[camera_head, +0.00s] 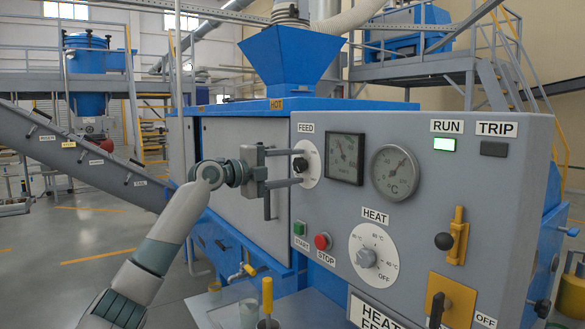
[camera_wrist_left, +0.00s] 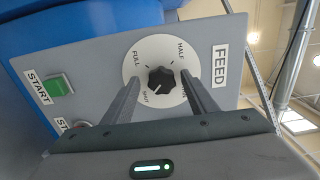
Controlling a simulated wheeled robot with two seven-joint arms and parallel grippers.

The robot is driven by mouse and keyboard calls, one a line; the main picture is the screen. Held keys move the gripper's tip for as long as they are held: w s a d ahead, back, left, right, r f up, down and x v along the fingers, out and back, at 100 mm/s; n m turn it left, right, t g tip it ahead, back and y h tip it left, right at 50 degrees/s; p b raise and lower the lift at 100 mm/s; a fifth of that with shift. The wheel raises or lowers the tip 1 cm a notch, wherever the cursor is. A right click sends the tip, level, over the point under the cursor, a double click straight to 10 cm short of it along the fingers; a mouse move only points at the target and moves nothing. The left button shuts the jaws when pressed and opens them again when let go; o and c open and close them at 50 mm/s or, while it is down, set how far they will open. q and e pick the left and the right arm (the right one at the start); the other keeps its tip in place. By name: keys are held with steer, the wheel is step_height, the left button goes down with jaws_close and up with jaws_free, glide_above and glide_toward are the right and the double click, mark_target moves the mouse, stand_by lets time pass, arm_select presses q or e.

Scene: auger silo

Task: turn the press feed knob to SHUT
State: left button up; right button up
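The feed knob (camera_head: 300,164) is a small black knob on a round white dial under the FEED label, at the panel's upper left. In the left wrist view the knob (camera_wrist_left: 161,80) sits mid-dial, with FULL, HALF and SHUT printed around it. Its white mark points down-left, at or close to SHUT. My left gripper (camera_head: 288,168) faces the dial. Its two fingers are apart, one on each side of the knob, with visible gaps in the left wrist view (camera_wrist_left: 161,82). It holds nothing. My right gripper is not in view.
Below the dial are a green START button (camera_head: 300,228) and a red STOP button (camera_head: 323,241). Two gauges (camera_head: 395,172) and the HEAT knob (camera_head: 366,257) lie to the right.

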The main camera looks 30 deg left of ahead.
arm_select(q)
steer(key=shift+s, duration=0.15)
steer(key=shift+s+a, duration=0.3)
steer(key=shift+s, duration=0.2)
steer(key=b+v, duration=0.5)
steer(key=v, duration=1.1)
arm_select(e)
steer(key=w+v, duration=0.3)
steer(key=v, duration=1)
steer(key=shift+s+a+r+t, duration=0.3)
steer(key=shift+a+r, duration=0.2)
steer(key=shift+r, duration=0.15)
arm_select(q)
steer(key=shift+s, duration=0.1)
